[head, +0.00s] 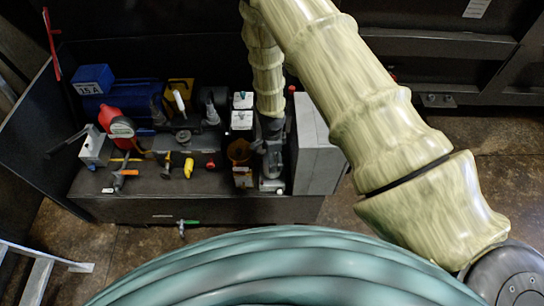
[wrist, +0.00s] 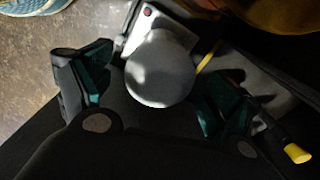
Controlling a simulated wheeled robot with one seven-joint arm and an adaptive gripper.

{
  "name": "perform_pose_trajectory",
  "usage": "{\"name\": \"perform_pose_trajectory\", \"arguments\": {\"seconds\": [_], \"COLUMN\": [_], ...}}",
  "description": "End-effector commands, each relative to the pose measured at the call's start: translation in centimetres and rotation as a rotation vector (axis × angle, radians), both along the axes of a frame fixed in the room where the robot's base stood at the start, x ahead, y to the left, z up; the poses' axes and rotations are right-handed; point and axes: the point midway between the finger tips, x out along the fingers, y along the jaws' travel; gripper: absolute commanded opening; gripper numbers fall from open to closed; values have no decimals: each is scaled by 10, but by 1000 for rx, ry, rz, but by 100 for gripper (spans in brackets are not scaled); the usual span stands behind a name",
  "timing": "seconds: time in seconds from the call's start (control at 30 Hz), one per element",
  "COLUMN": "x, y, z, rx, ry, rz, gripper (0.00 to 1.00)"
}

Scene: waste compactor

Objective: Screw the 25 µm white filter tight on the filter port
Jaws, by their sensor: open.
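A pale, round-ended body, which looks like the white filter (wrist: 160,80), sits between the fingers of my gripper (wrist: 155,95) in the wrist view. My gripper is open, one finger on each side, with gaps showing. A pale block with a red dot (wrist: 147,20) adjoins the round body; I cannot tell whether this is the filter port or whether they are threaded together. No micron marking is readable. In the head view my gripper (head: 271,165) points down at the bench's right part, and hides most of what is under it.
Left of my gripper stand white-topped units (head: 242,120) and an amber cup (head: 239,152). A tall grey box (head: 318,150) stands close on the right. A red container (head: 116,122), a blue box (head: 92,79) and yellow-handled fittings (head: 188,168) are further left. Floor lies before the bench.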

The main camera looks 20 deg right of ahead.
Motion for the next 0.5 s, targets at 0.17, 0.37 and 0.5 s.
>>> {"name": "perform_pose_trajectory", "arguments": {"seconds": [0.17, 0.37, 0.5], "x": [0, 0, 0], "y": [0, -1, -1], "z": [0, 0, 0], "rx": [0, -1, 0], "ry": [0, 0, -1], "rz": [0, 2, 100], "gripper": [87, 87, 87]}}
